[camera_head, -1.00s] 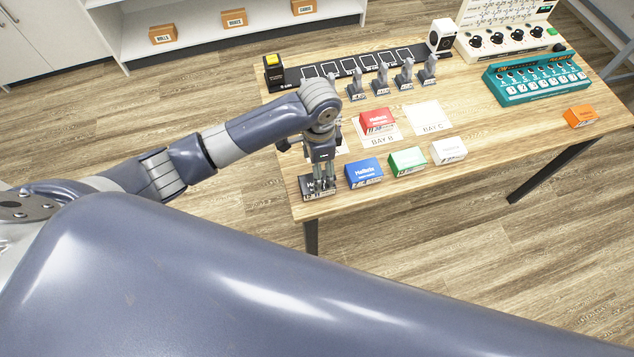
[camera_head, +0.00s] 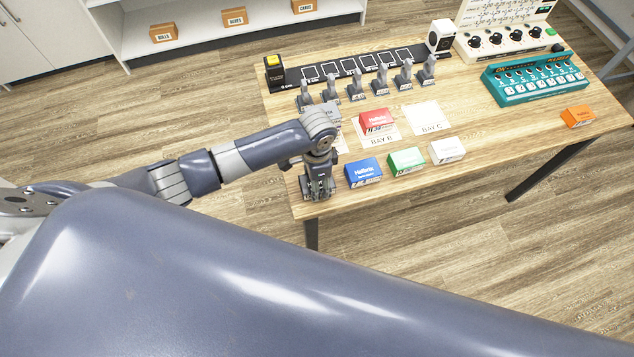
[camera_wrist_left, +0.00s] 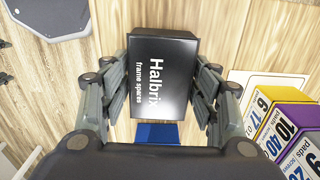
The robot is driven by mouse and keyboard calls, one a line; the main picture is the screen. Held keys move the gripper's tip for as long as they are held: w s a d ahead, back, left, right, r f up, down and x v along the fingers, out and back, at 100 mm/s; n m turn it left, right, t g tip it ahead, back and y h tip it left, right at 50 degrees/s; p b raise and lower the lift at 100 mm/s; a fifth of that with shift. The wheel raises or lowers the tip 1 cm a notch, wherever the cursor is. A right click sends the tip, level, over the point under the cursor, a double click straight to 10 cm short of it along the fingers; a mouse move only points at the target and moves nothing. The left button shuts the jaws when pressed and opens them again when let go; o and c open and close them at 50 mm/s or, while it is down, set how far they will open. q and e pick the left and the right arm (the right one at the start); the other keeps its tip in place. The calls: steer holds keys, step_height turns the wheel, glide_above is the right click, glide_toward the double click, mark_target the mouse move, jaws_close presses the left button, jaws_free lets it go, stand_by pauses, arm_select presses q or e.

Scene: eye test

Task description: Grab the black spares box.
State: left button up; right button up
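The black spares box (camera_wrist_left: 162,80), lettered "Halbrix frame spares", stands between the two fingers of my left gripper (camera_wrist_left: 163,75) in the left wrist view. A finger lies along each side, very close to it; firm contact does not show. In the head view the gripper (camera_head: 318,188) is down at the front left table corner. It hides most of the box there, which appears to rest on the table. My right gripper is in neither view.
A blue box (camera_head: 363,172) stands close to the right of the gripper, then a green box (camera_head: 407,161) and a white box (camera_head: 448,150). A red box (camera_head: 377,119) sits at Bay B; the Bay C card (camera_head: 426,117) is bare. Small grey-topped stands line the back.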

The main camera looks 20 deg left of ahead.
arm_select(q)
steer(key=c, duration=0.4)
steer(key=shift+c, duration=0.2)
steer(key=shift+r, duration=0.1)
